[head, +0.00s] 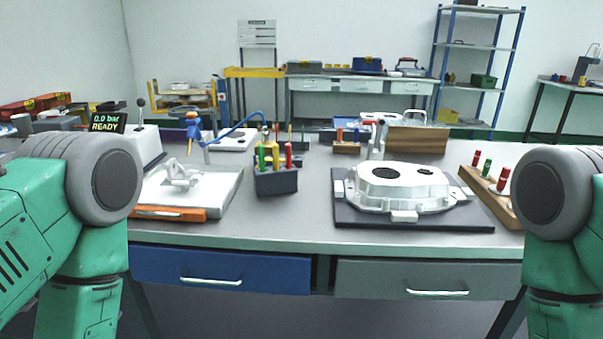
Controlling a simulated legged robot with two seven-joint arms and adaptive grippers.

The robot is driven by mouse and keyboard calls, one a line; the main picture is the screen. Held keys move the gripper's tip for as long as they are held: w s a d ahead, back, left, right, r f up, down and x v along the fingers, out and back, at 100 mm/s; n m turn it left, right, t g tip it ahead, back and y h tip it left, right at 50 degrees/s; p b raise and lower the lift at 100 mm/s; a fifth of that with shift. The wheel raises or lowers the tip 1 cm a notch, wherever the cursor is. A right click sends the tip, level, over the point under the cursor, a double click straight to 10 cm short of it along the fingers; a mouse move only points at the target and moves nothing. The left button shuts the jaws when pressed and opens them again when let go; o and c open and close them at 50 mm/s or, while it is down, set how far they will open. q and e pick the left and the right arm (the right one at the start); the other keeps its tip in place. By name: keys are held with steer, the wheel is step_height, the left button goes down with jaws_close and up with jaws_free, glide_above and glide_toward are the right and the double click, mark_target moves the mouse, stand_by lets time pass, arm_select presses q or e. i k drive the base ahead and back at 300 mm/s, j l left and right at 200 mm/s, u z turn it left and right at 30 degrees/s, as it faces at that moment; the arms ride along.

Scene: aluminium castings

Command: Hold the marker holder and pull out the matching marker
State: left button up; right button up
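The marker holder (276,183) is a dark grey block standing on the table, left of the middle. Several upright markers stick out of it, including a green marker (262,159), a yellow marker (276,152) and a red marker (288,154). Some dark, thin items behind them overlap, so I cannot tell which belong to the holder. My green and grey arms show at the left and right edges. Both grippers are outside the view, and nothing touches the holder.
A white casting (399,189) lies on a dark mat right of the holder. A wooden rack (468,180) with red and green plugs stands at the far right. A tray (226,187) with a small casting lies left. The table front below the holder is clear.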

mark_target(261, 148)
steer(key=i+l, duration=0.2)
steer(key=l, duration=0.15)
steer(key=i+l, duration=0.15)
steer(key=l, duration=0.25)
steer(key=i+l+u, duration=0.1)
steer(key=l, duration=0.25)
steer(key=i+l, duration=0.3)
steer(key=l, duration=0.1)
